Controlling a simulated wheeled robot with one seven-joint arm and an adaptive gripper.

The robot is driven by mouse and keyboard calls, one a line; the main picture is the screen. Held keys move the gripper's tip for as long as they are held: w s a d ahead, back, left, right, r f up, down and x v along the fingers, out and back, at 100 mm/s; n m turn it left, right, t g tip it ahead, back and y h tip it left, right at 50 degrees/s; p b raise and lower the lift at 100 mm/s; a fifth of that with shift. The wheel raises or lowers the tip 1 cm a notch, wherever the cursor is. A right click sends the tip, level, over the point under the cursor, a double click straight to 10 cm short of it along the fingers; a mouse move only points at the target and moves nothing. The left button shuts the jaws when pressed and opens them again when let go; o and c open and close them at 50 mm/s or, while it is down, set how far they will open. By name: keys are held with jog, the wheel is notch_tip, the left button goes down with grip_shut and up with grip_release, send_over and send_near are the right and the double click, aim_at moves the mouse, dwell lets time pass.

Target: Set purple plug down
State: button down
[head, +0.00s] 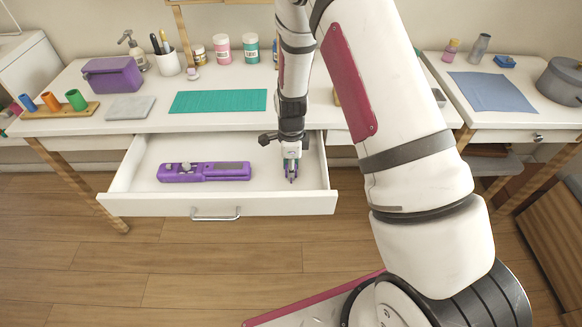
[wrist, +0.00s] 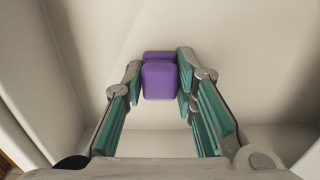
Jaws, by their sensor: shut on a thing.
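The purple plug (wrist: 160,78) is a small rounded block between my gripper's fingertips in the wrist view. My gripper (head: 291,176) is shut on it, inside the right part of the open drawer (head: 250,203). In the head view only a small purple bit (head: 288,169) shows between the fingers. The pale drawer floor lies behind the plug in the wrist view. I cannot tell whether the plug touches it.
A long purple tool (head: 204,172) lies in the drawer, left of my gripper. The drawer's right wall is close to my gripper. The desk above holds a green mat (head: 218,101), a grey slab (head: 130,107), a purple box (head: 112,75) and several jars.

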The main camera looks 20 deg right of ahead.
jog(key=c, duration=1.3)
grip_release()
jog(key=shift+f, duration=0.1)
jog(key=s+r+n+p, duration=0.1)
jog(key=s+r+n, duration=0.2)
jog(key=r, duration=0.9)
jog(key=s+r+n, duration=0.2)
jog(key=r, duration=1)
jog(key=s+r+n+t+y, duration=0.1)
jog(key=s+r+n, duration=0.45)
jog(key=s, duration=0.25)
jog(key=s+r+n+t, duration=0.1)
jog(key=s+r+n, duration=0.4)
jog(key=s+r, duration=0.25)
jog(key=s+n+h, duration=0.1)
jog(key=s+n, duration=0.5)
jog(key=s, duration=0.5)
jog(key=shift+s+t, duration=0.3)
jog(key=shift+s, duration=0.1)
